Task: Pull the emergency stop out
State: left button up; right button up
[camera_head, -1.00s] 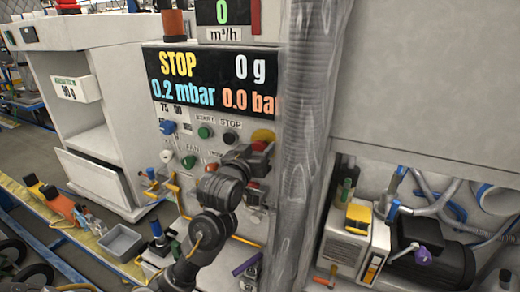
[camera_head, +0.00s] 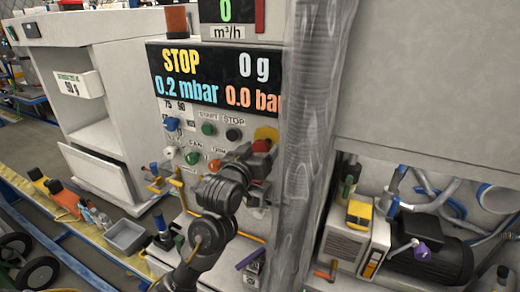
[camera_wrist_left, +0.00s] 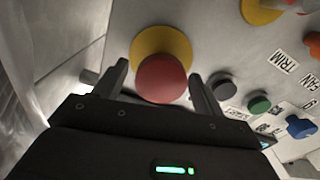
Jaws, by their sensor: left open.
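The emergency stop is a red mushroom button (camera_wrist_left: 161,79) on a yellow round base (camera_wrist_left: 160,45), on the pale control panel. In the head view the red button (camera_head: 261,146) and its yellow base (camera_head: 266,134) show at the panel's right side, beside the grey hose. My left gripper (camera_wrist_left: 158,80) is open in the wrist view. Its two fingers stand on either side of the red button, and I see gaps between them and it. In the head view my left gripper (camera_head: 256,166) is just below the button and its fingertips are hard to make out. My right gripper is not in view.
A thick grey ribbed hose (camera_head: 307,140) hangs close to the right of the button. Green (camera_head: 208,128) and black (camera_head: 233,134) buttons sit to the left on the panel. A second yellow base with a red part (camera_wrist_left: 263,10) shows at the wrist view's top.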

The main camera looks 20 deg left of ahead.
pick_arm(q)
jog(key=shift+s+f, duration=0.1)
jog(key=shift+s, duration=0.2)
jog(key=s, duration=0.5)
jog(key=shift+a, duration=0.1)
jog(key=p, duration=0.8)
send_near(259, 151)
jog(key=shift+s, duration=0.1)
